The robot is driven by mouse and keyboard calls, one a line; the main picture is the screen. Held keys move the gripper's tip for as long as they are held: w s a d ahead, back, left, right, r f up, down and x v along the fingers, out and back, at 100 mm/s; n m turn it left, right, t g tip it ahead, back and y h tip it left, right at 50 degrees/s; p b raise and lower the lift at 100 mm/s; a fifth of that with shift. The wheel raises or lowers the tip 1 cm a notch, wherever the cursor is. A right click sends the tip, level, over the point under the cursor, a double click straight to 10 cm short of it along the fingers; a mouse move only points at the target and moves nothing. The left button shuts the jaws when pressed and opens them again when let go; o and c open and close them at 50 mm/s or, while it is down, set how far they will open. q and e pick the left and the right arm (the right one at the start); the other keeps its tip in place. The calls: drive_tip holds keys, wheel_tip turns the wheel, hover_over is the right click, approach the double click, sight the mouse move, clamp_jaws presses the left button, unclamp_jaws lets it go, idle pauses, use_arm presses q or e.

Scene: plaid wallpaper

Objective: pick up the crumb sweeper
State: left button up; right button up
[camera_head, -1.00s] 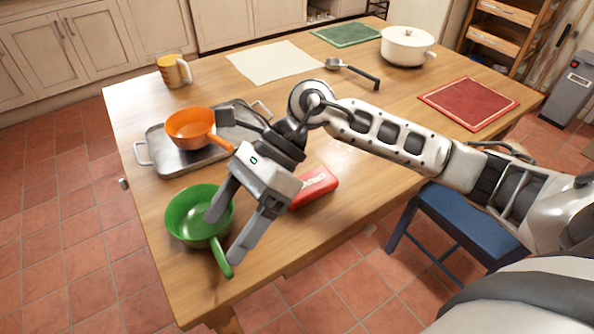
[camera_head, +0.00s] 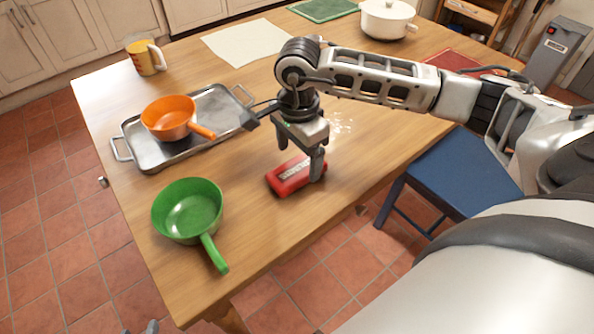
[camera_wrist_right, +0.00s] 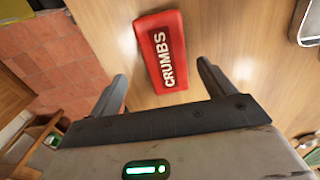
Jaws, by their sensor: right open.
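In the right wrist view the sweeper (camera_wrist_right: 162,50) shows the word CRUMBS and lies between and beyond the two fingers. My right gripper (camera_head: 300,157) points down above the sweeper, open and empty. One finger overlaps the sweeper's right end in the head view; I cannot tell whether it touches.
A green pan (camera_head: 188,212) stands left of the sweeper. An orange pan (camera_head: 168,115) sits on a metal tray (camera_head: 222,100). Pale crumbs (camera_head: 342,125) lie right of my gripper. A blue chair (camera_head: 440,170) stands at the table's front edge.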

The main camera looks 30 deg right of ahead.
sight(297, 168)
drive_tip(key=f, duration=0.5)
drive_tip(key=shift+w+d+f+p, duration=0.1)
drive_tip(key=shift+w+f+p, duration=0.2)
drive_tip(key=shift+w, duration=0.05)
drive_tip(key=shift+c, duration=0.3)
drive_tip(key=c, duration=1.1)
drive_tip(key=shift+o, duration=0.2)
drive_tip(key=shift+r, duration=0.15)
